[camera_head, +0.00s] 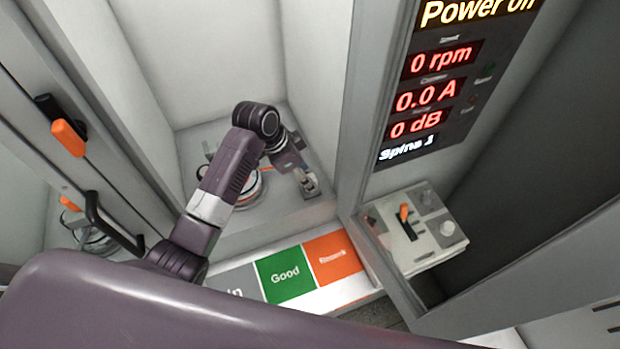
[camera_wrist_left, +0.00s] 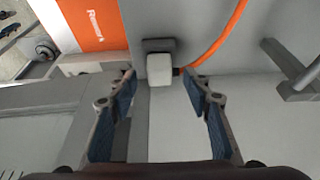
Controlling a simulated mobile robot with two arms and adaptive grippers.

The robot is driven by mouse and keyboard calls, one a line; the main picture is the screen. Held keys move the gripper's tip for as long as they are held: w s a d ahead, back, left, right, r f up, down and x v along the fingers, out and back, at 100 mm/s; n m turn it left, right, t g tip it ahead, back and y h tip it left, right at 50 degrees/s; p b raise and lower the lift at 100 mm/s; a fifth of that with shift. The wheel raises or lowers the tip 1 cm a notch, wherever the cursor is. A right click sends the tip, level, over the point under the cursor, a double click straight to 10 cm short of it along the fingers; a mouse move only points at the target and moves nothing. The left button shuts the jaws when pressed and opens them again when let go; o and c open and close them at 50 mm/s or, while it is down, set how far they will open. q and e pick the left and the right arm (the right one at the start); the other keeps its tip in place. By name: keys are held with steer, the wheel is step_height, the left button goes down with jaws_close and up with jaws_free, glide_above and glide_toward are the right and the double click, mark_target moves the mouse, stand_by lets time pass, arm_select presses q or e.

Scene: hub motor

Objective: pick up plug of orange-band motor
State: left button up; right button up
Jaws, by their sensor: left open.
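The orange-band motor (camera_head: 250,190) sits in the white bay in the head view, mostly hidden behind my left arm; part of its round rim shows. My left gripper (camera_head: 308,186) is to the right of the motor, low over the bay floor, pointing down. In the left wrist view my left gripper (camera_wrist_left: 160,84) is open, its two blue-padded fingers apart. A plug (camera_wrist_left: 159,68), a white block with a grey end, shows between and just beyond the fingertips. It does not appear gripped. An orange curved strip (camera_wrist_left: 222,35) runs close to its right side. My right gripper is not in view.
A panel (camera_head: 430,95) reads "Power off" and 0 rpm. A switch box (camera_head: 415,225) with an orange lever is below it. Green "Good" (camera_head: 285,275) and orange (camera_head: 332,257) labels lie in front of the bay. A black handle (camera_head: 105,225) and bay walls stand left.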

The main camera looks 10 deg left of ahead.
arm_select(q)
steer(key=shift+x, duration=1)
steer(key=shift+d+f, duration=0.2)
steer(key=shift+f, duration=0.1)
steer(key=shift+w+f, duration=0.1)
steer(key=shift+f, duration=0.05)
steer(key=shift+c, duration=2.3)
jaws_close()
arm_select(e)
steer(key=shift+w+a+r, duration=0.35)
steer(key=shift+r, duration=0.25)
